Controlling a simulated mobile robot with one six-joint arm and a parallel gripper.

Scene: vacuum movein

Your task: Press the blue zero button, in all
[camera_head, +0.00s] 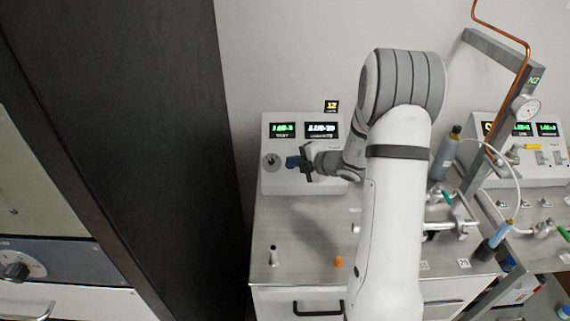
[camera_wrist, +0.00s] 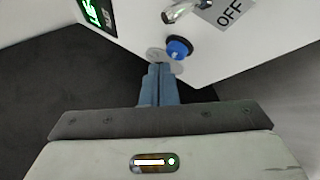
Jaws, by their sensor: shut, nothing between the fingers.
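The blue button (camera_wrist: 178,48) shows in the wrist view as a round cap standing out from the white instrument box (camera_wrist: 135,20). My gripper (camera_wrist: 160,68) is shut, its two blue-grey fingers side by side with nothing between them. Its tips appear just below and left of the button; I cannot tell whether they touch it. In the head view my gripper (camera_head: 291,162) is in front of the white box (camera_head: 285,185), and I cannot make out the button separately from the blue fingertips there.
A metal toggle (camera_wrist: 186,10) stands near an OFF label (camera_wrist: 236,10). The box has a green-lit display (camera_head: 283,130). A small metal cylinder (camera_head: 273,256) and an orange object (camera_head: 338,262) are on the steel bench top (camera_head: 300,275). A black cabinet side (camera_head: 150,120) rises at left.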

